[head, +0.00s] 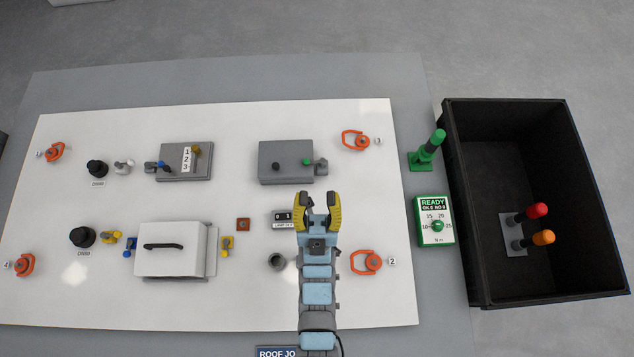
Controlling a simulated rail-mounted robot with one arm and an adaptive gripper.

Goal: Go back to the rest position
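My gripper (318,200) has yellow-and-black fingers and shows right of the middle of the head view. Its two fingers are spread apart with nothing visible between them, so it is open and empty. It is over the white panel (210,315), just below the grey box (284,178) and right of the small counter display (283,215). My arm reaches up from the bottom edge of the view and hides part of the panel and of the display's label. How high the gripper is above the panel is hard to tell.
Orange rings such as ring 2 (367,262) sit near the panel's corners. A white box with a black handle (170,262) stands lower left. Right of the panel are a green tool (428,150), a READY dial (436,222) and a black bin (480,285) holding red-tipped and orange-tipped tools.

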